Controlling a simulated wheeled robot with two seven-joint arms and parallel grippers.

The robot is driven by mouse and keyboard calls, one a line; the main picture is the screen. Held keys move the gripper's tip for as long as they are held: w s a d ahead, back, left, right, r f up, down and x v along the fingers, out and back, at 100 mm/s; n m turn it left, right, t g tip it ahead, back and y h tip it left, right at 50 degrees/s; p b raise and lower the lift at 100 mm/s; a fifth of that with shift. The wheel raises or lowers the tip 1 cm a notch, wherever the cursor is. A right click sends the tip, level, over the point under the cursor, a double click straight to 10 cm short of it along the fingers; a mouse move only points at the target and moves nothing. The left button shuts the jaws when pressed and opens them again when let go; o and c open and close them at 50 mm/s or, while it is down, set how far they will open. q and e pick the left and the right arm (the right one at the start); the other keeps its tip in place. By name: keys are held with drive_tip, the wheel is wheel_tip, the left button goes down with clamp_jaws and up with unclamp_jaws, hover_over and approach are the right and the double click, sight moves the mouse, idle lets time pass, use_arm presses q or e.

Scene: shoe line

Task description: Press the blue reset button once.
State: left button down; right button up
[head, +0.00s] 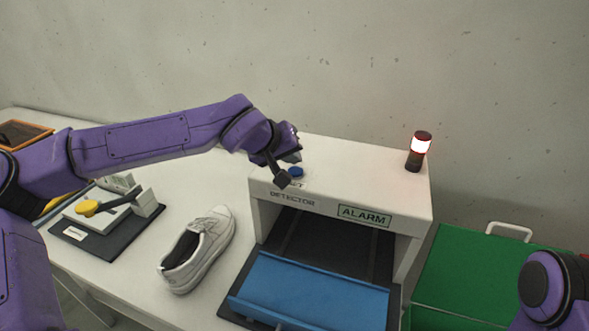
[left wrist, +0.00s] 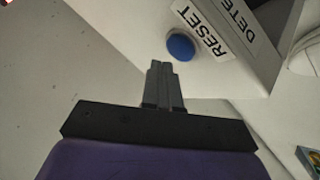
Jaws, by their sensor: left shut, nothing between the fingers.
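The blue reset button (head: 296,172) sits on top of the white detector housing (head: 350,185), near its left end. In the left wrist view the button (left wrist: 180,47) is a blue disc beside the RESET label (left wrist: 202,35). My left gripper (head: 283,179) is over the left end of the housing, just left of the button in the head view. Its fingers (left wrist: 160,68) are shut and empty, with the tips close to the button but visibly apart from it in the picture. The height gap cannot be told. My right gripper is not in view; only part of my right arm shows.
An alarm lamp (head: 418,150), lit white and red, stands on the housing's right end. A blue flap (head: 310,288) fronts the opening. A light shoe (head: 197,248) lies on the table to the left, near a black-based device (head: 110,240). A green box (head: 480,275) is at right.

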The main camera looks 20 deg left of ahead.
sight(292, 172)
use_arm(q)
drive_tip(key=shift+f, duration=0.15)
idle(0.5)
drive_tip(key=shift+f, duration=0.3)
drive_tip(key=shift+f, duration=0.55)
idle(0.8)
drive_tip(key=shift+r, duration=0.1)
drive_tip(key=shift+r+p, duration=0.9)
drive_tip(key=shift+p, duration=0.6)
wheel_tip(292, 172, up, 3)
drive_tip(key=p, duration=0.3)
drive_tip(key=shift+p, duration=0.4)
drive_tip(key=shift+r+p, duration=0.4)
drive_tip(key=shift+r, duration=0.6)
